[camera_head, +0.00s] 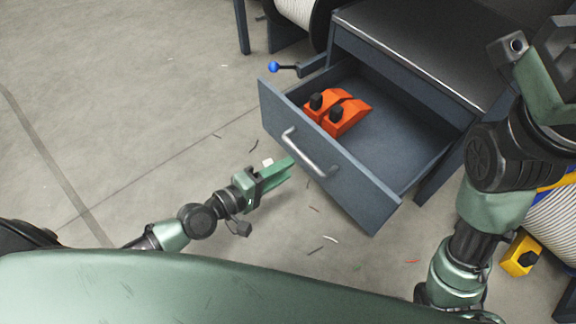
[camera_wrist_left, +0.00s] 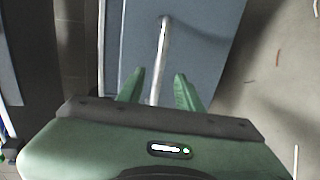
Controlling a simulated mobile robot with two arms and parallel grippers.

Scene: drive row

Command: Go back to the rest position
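My left gripper (camera_head: 288,168) is open and empty in the head view, low in front of the pulled-out drawer (camera_head: 365,205). Its fingers point toward the drawer's silver bar handle (camera_head: 312,155). In the left wrist view, the two green fingers (camera_wrist_left: 159,88) stand apart, and the handle (camera_wrist_left: 163,50) shows between and beyond them; I see no grip on it. My right arm rises along the right side of the head view.
Two orange clamp-like things with black knobs (camera_head: 345,117) lie in the open drawer. A blue-knobbed lever (camera_head: 274,67) sticks out left of the cabinet (camera_head: 430,40). A yellow box (camera_head: 520,255) stands by a cable reel at the right. Floor at left is clear; small scraps lie near the drawer.

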